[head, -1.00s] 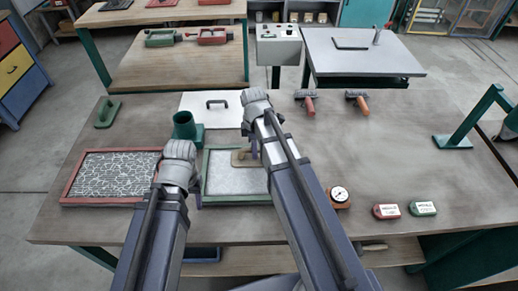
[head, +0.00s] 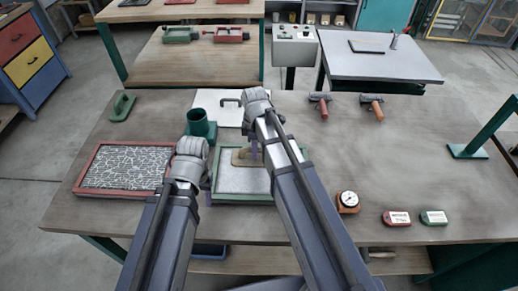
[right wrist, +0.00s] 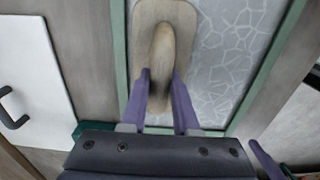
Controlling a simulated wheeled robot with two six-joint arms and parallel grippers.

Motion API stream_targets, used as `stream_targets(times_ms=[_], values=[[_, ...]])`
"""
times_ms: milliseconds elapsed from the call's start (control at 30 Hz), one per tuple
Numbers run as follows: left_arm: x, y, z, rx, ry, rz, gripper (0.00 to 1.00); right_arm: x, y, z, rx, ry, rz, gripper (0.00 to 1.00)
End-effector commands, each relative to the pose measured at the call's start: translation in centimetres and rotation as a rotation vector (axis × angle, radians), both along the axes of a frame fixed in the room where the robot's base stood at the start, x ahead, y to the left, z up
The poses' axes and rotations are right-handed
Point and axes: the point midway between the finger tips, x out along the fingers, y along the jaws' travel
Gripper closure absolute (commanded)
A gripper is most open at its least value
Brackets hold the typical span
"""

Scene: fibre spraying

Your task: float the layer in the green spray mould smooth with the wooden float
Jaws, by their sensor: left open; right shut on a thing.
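The green spray mould (head: 240,199) lies on the table and holds a pale grey layer. In the right wrist view this layer (right wrist: 232,50) shows a pattern of whitish lines. My right gripper (right wrist: 160,100) is shut on the grip of the wooden float (right wrist: 183,18). The float is over the layer, close along the mould's far rim, and it also shows in the head view (head: 239,157), partly hidden by my right arm. Whether it presses on the layer I cannot tell. My left gripper (head: 207,192) is open and empty beside the mould's left rim.
A red mould (head: 100,150) with a white-patterned layer lies to the left. A round gauge (head: 348,201) and two small labelled blocks are at right. The table's right middle is clear.

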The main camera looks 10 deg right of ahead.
Motion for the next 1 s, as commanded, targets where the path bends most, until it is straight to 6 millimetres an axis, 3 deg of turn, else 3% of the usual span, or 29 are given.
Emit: stream_targets(times_ms=[1000], values=[[0.0, 0.0, -0.1, 0.000, 0.000, 0.000, 0.50, 1.1, 3.7, -0.1, 0.000, 0.000, 0.000, 1.00]])
